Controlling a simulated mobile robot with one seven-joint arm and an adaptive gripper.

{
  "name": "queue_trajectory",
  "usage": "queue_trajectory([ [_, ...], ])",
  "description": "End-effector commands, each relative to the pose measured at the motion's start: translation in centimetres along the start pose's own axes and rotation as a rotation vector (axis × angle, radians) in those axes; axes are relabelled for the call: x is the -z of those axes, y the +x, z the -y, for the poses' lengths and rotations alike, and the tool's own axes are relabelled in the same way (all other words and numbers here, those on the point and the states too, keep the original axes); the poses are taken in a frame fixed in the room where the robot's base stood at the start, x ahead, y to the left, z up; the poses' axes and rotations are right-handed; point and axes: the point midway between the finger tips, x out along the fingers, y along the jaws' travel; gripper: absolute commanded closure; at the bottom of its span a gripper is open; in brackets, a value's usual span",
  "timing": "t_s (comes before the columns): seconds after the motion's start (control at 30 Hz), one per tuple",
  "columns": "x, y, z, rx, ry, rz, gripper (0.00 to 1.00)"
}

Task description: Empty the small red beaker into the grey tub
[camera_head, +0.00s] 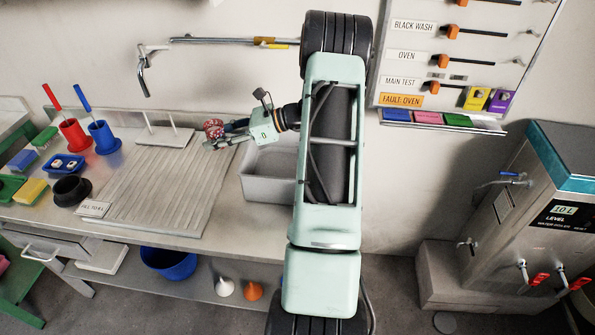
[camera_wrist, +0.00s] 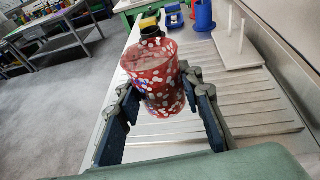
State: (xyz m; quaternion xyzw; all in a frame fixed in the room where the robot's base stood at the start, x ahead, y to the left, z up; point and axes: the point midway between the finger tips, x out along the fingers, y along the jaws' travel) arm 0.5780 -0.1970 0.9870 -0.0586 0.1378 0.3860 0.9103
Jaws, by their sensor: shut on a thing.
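The small red beaker (camera_head: 213,128) has pale spots and is held in my gripper (camera_head: 223,132). In the wrist view the beaker (camera_wrist: 152,72) sits between both fingers, tilted a little, with its wide end up. I cannot tell what is inside it. The gripper is shut on it, above the back right part of the ribbed drainboard. The grey tub (camera_head: 262,190) is just right of the drainboard, below and right of the beaker. My arm hides the tub's right side.
The ribbed drainboard (camera_head: 150,195) is mostly clear. A white peg stand (camera_head: 163,138) is at its back. A red cup (camera_head: 73,133), a blue cup (camera_head: 104,138) and a black round pot (camera_head: 71,190) stand at left. A wall tap (camera_head: 143,75) hangs above.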

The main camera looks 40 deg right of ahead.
Motion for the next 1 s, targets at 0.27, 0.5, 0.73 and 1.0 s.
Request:
queue_trajectory([
  [0.27,2.2,-6.1,6.4,0.044,0.011,0.0,0.92],
  [0.5,4.2,-11.6,10.1,0.07,0.019,0.0,0.92],
  [0.73,6.5,-17.1,12.4,0.092,0.026,-0.001,0.92],
  [1.0,8.8,-22.5,13.4,0.114,0.033,0.0,0.92],
])
